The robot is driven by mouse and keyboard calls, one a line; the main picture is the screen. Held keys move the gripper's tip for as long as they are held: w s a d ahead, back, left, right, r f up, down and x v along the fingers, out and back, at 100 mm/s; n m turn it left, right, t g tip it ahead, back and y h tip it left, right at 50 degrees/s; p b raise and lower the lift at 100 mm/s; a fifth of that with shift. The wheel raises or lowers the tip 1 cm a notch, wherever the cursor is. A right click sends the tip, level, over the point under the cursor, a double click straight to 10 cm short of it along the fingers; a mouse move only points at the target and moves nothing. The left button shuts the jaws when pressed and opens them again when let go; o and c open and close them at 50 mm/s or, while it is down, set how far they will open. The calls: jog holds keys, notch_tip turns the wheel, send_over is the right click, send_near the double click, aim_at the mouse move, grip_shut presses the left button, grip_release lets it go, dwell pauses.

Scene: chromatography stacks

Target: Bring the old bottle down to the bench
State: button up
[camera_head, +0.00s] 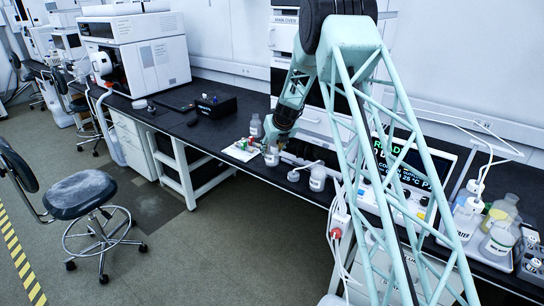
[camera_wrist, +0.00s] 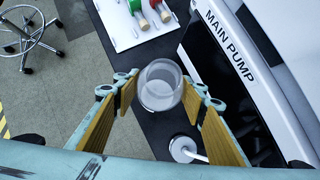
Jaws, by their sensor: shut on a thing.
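The old bottle, as I take it, is a clear, round, open-topped bottle (camera_wrist: 160,88) between my gripper's yellow-padded fingers (camera_wrist: 160,104) in the wrist view. My gripper is shut on it. In the head view my gripper (camera_head: 272,138) hangs low at the bench front, with a pale bottle (camera_head: 271,156) just below it, apparently the held one. The black bench (camera_head: 205,125) runs along the wall. I cannot tell whether the bottle's base touches it.
A white board (camera_head: 240,151) with red and green parts lies beside my gripper. A white cap with a tube (camera_wrist: 183,148) and a labelled bottle (camera_head: 317,178) are close by. Another bottle (camera_head: 256,127) stands behind. The MAIN PUMP unit (camera_wrist: 230,48) is right in the wrist view.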

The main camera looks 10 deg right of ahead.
aim_at(272, 155)
dwell(0.4)
jog(key=shift+f+b, duration=1.05)
jog(key=shift+f, duration=0.7)
jog(key=o, duration=1)
jog(key=shift+f, duration=0.15)
jog(key=shift+c, duration=0.2)
jog(key=shift+v, duration=1)
jog(key=p+v, duration=0.3)
jog(key=v, duration=0.7)
jog(key=shift+w, duration=0.1)
